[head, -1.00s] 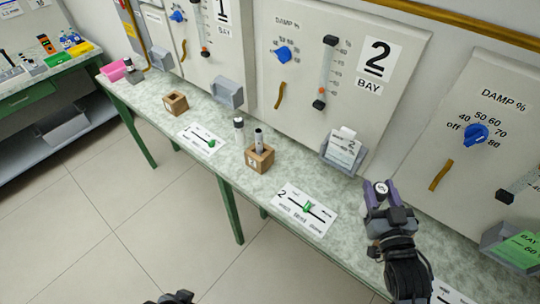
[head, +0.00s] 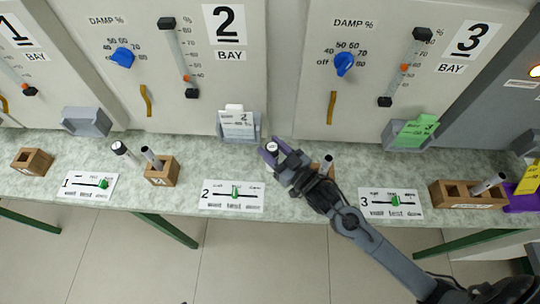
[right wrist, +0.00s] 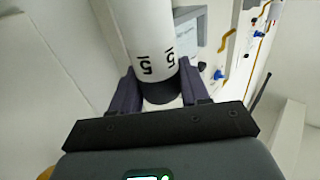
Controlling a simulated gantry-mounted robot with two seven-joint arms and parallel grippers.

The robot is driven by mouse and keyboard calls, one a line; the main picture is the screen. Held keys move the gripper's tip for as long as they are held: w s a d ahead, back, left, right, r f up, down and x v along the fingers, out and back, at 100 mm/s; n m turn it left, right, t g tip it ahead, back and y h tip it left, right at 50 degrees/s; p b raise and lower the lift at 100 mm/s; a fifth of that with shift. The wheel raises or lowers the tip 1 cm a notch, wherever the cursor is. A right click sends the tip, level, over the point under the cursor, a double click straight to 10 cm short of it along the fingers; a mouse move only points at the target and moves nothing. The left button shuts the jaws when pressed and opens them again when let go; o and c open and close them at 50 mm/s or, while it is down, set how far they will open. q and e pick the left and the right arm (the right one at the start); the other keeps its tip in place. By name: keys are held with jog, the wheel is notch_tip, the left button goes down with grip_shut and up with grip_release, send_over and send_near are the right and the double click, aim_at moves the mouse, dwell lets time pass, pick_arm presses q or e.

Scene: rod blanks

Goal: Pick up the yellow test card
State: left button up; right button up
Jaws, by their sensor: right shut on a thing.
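A yellow card (head: 529,178) stands at the right edge of the head view, by a purple holder (head: 520,201); it is partly cut off by the frame. My right gripper (head: 274,150) is over the bench near bay 2, far left of that card. It is shut on a white rod blank with a dark band (right wrist: 152,55), whose end also shows between the fingers in the head view (head: 271,146). My left gripper is out of view.
A wooden block with a rod (head: 465,195) stands left of the yellow card. A green card (head: 415,131) sits in bay 3's grey holder, and white cards in bay 2's holder (head: 237,125). Several white slider cards lie along the bench. Two rods and wooden blocks stand at left.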

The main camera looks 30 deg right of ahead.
jog(key=shift+f, duration=1.95)
jog(key=shift+f+b, duration=0.15)
jog(key=shift+b, duration=0.15)
jog(key=o, duration=1.1)
jog(key=v, duration=1.1)
jog(key=shift+s, duration=0.25)
jog(key=shift+c, duration=1)
jog(key=shift+s+d, duration=0.1)
jog(key=shift+s, duration=0.1)
